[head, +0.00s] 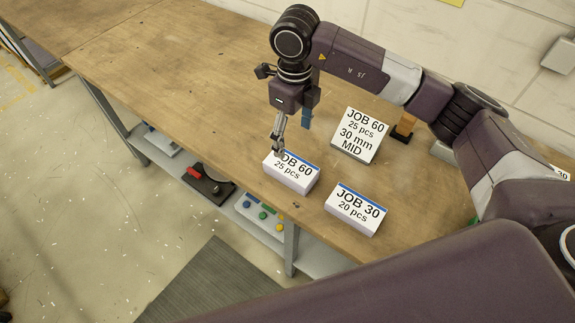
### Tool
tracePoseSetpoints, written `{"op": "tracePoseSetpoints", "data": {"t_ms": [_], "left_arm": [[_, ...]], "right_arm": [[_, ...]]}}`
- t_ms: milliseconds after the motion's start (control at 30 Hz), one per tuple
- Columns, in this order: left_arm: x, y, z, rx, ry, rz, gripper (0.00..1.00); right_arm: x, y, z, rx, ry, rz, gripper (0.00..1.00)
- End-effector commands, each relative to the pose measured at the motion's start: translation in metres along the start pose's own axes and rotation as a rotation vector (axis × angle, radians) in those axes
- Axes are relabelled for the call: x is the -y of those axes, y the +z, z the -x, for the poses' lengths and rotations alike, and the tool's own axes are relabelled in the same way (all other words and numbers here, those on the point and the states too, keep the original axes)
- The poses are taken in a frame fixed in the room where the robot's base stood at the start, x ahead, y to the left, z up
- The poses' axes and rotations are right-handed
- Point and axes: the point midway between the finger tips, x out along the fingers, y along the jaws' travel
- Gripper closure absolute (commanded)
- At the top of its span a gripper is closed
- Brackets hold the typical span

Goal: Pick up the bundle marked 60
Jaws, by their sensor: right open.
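The bundle marked 60 (293,174) is a white block with a blue edge, labelled "JOB 60 25 pcs", lying on the wooden table near its front edge. My right gripper (277,150) points down at the bundle's left back corner and covers a little of its label. The gripper is open; whether its fingers touch the bundle I cannot tell. A similar bundle marked 30 (355,210), labelled "JOB 30 20 pcs", lies to the right and nearer the front edge. My left gripper is not in view.
A sign (360,135) reading "JOB 60 25 pcs 30 mm MID" stands behind the bundles. An orange and black object (404,126) is beside it. The table (170,50) is clear to the left. A lower shelf holds a red and black device (203,181).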

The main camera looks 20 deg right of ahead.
Motion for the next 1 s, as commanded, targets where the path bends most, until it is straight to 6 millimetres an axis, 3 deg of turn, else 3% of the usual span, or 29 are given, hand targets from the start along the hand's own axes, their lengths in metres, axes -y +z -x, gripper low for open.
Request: {"op": "tracePoseSetpoints", "data": {"t_ms": [33,200,300,467,700,1000], "left_arm": [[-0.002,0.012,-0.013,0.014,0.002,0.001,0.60],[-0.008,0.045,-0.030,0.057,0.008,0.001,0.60],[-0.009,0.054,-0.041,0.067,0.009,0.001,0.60],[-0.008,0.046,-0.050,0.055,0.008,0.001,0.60],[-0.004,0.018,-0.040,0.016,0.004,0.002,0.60],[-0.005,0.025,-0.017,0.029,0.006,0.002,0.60]], "right_arm": [[0.000,0.000,-0.013,0.000,0.001,0.000,0.29],[0.000,0.000,-0.033,0.001,0.001,0.001,0.29],[0.000,0.000,-0.044,0.001,0.001,0.001,0.29],[-0.001,0.000,-0.055,0.001,0.002,0.001,0.29],[-0.002,0.000,-0.077,-0.001,0.003,0.001,0.29],[-0.006,0.000,-0.117,-0.002,0.003,-0.001,0.29]]}}
